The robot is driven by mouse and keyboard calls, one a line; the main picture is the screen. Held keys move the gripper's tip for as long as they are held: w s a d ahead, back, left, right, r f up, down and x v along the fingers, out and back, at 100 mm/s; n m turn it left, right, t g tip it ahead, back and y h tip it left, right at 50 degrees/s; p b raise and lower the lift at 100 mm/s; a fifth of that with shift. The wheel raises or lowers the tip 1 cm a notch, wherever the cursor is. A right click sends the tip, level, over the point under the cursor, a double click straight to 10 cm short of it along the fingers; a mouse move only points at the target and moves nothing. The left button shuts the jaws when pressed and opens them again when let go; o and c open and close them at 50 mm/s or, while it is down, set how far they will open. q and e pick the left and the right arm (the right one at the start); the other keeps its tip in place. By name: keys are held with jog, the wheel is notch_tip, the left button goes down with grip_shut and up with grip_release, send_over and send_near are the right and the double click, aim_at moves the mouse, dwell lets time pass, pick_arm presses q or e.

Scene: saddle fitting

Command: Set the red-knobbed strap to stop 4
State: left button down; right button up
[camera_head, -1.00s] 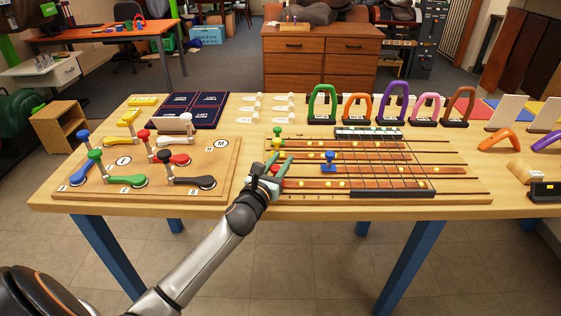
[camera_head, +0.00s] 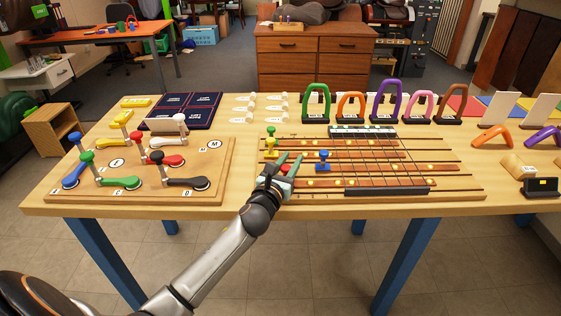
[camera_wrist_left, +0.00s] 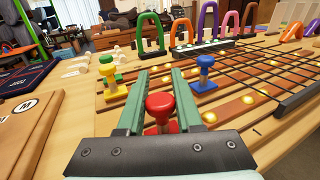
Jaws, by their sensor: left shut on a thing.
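The red knob (camera_wrist_left: 160,104) stands upright between my left gripper's two green fingers (camera_wrist_left: 157,98) in the left wrist view; the gripper is shut on it. In the head view the left gripper (camera_head: 284,170) is at the left part of the strap board (camera_head: 465,193), on one of the front rows, with the red knob partly hidden between the fingers. The red-knobbed strap's own body is mostly hidden by the gripper. Yellow dots line the brown straps. Stop numbers along the front edge are too small to read. My right gripper is out of view.
The blue knob (camera_head: 323,155) stands just right and behind the gripper. Green (camera_head: 271,131) and yellow (camera_head: 270,143) knobs stand behind it at the left. A dark grid (camera_head: 385,160) covers the board's right part. A lever board (camera_head: 215,185) lies left; colored arches stand behind.

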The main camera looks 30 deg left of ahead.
pick_arm(q)
jog(key=shift+s+a, duration=0.15)
jog(key=shift+a, duration=0.1)
jog(key=c, duration=0.6)
grip_release()
jog(key=s+d, duration=0.2)
jog(key=s, duration=1)
jog(key=shift+s, duration=0.2)
